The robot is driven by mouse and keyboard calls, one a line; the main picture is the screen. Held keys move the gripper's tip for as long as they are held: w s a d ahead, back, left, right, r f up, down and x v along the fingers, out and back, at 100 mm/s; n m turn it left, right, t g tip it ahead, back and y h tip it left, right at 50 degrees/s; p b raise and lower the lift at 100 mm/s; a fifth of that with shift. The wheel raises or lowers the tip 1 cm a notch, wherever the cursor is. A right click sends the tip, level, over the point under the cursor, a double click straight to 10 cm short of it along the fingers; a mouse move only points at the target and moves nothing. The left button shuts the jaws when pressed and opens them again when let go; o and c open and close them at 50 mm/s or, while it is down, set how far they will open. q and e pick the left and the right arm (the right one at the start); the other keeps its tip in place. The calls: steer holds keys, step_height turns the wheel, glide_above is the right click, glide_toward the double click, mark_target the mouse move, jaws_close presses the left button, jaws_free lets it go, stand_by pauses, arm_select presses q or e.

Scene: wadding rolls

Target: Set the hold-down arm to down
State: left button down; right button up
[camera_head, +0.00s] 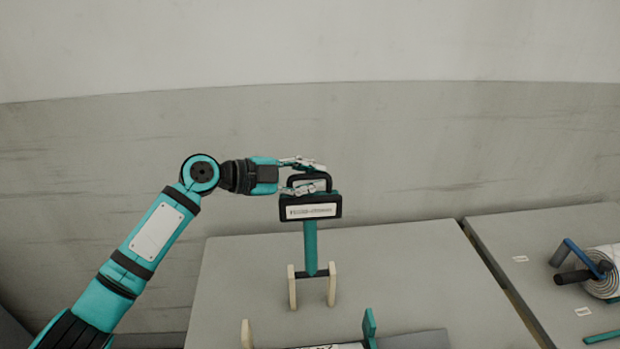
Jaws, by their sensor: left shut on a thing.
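The hold-down arm (310,246) is a teal bar that stands upright from a pivot between two cream posts (331,285) on the grey table. At its top is a black block with a white label (310,211) and a black loop handle (325,178). My left gripper (310,177) comes in from the left and is shut on the handle, with its fingers across the loop. My right gripper is not in view.
The grey table (232,277) has a cream post (247,333) and a teal upright piece (369,325) at its front edge. A second table (563,222) at the right bears a roll (606,287) with a blue-and-black crank (574,276). A narrow gap separates the tables.

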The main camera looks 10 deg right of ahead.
arm_select(q)
steer(key=s+f+m+t+h+b, duration=0.1)
steer(key=s+m+b, duration=0.4)
steer(key=s+b, duration=0.7)
steer(key=shift+s+f+t+h, duration=0.15)
steer(key=shift+s+t+h, duration=0.25)
steer(key=shift+s, duration=0.6)
steer(key=c, duration=1.6)
jaws_free()
steer(key=shift+a, duration=0.1)
